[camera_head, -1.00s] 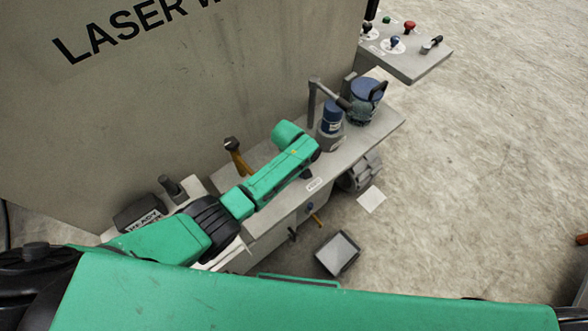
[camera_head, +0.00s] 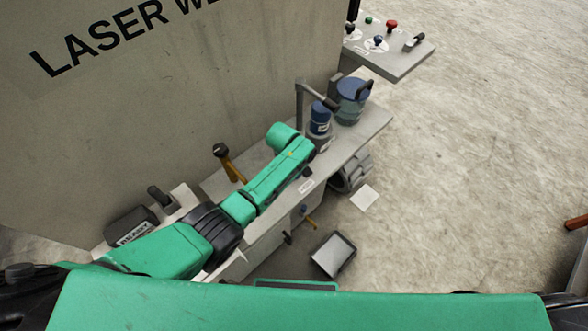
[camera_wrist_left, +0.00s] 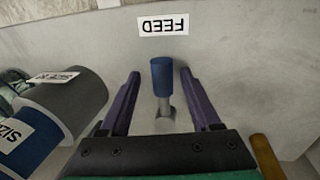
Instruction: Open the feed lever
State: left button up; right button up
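The feed lever (camera_wrist_left: 162,75) is a short blue-handled lever on a grey stem in the left wrist view, standing on the bench below a white FEED label (camera_wrist_left: 163,25). My left gripper (camera_wrist_left: 159,76) is open, with one purple finger on each side of the lever and a visible gap on both sides. In the head view the FEED label (camera_head: 306,186) shows small on the bench's front edge. My right gripper is not in view.
The grey bench (camera_head: 340,150) carries a blue-capped bottle (camera_head: 320,117) and a larger blue-topped canister (camera_head: 351,98). An orange-handled lever (camera_head: 229,164) stands left of my arm. A large LASER panel (camera_head: 190,90) rises behind. A control panel (camera_head: 395,60) is at upper right.

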pick_arm(q)
jog(key=shift+s+r, duration=0.1)
jog(key=shift+r, duration=0.2)
jog(key=r, duration=0.1)
jog(key=r+p, duration=0.1)
jog(key=r, duration=0.1)
jog(key=r+p, duration=0.1)
jog(key=r, duration=0.1)
jog(key=shift+s+a+r, duration=0.1)
jog(key=shift+s+a, duration=0.2)
jog(key=shift+a, duration=0.05)
notch_tip(320, 180, up, 8)
jog(key=s+a, duration=0.1)
jog(key=shift+s+a+r, duration=0.15)
jog(key=shift+r, duration=0.05)
